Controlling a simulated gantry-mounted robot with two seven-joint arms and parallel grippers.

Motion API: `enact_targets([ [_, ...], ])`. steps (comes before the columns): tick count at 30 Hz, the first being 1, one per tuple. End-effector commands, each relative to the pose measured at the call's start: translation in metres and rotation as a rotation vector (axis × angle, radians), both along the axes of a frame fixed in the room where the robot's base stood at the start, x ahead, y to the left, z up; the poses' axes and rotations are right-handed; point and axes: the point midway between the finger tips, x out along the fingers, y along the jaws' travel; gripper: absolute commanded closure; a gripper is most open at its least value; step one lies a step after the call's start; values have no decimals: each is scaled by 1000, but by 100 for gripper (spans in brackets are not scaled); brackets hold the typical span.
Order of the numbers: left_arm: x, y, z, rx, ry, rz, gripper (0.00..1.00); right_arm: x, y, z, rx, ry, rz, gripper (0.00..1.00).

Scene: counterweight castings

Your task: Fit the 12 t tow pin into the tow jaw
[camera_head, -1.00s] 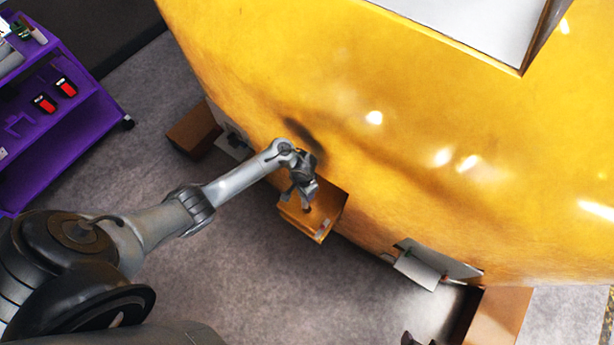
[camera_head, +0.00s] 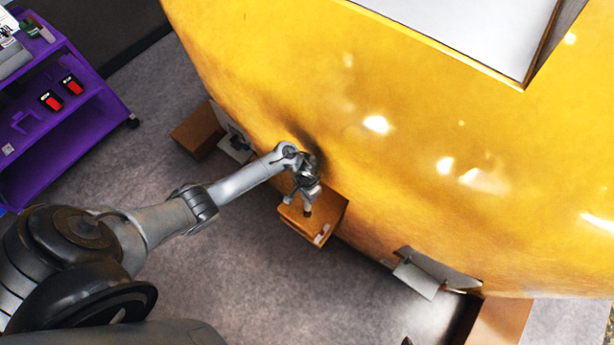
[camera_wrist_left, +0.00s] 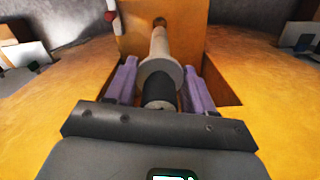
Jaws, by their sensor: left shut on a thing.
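The tow jaw (camera_head: 322,218) is an orange block sticking out from the lower edge of the yellow casting. My left gripper (camera_head: 308,205) is over it, pointing down. In the left wrist view, the gripper (camera_wrist_left: 160,90) has its purple fingers on either side of the tow pin (camera_wrist_left: 160,75), shut on its dark end. The pin is pale grey with a wide collar, and its shaft points away toward the jaw's orange plate (camera_wrist_left: 190,30). I cannot tell whether the pin's tip is in a hole or only above the jaw. My right gripper is not in view.
The large yellow casting (camera_head: 400,170) fills the right. A purple cart (camera_head: 70,125) with two red-and-black items (camera_head: 60,92) stands at the left. A brown block (camera_head: 197,130) and a grey bent plate (camera_head: 420,275) sit along the casting's lower edge. Grey floor is open below.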

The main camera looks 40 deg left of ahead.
Motion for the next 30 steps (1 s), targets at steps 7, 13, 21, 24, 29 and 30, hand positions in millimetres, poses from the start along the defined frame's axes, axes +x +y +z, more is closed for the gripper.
enact_targets([
  [7, 2, 0, -21, -3, -4, 0, 83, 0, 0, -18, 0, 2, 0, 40],
  [13, 2, 0, -35, -2, -5, 1, 83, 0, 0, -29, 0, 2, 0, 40],
  [21, 2, 0, -50, -2, -4, 1, 83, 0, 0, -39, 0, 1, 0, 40],
  [24, 2, 0, -53, -2, -4, 0, 83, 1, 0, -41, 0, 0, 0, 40],
  [29, 2, 0, -55, -2, -5, 0, 83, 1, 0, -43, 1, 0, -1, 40],
  [30, 2, 0, -55, -2, -5, 0, 83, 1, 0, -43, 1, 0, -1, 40],
])
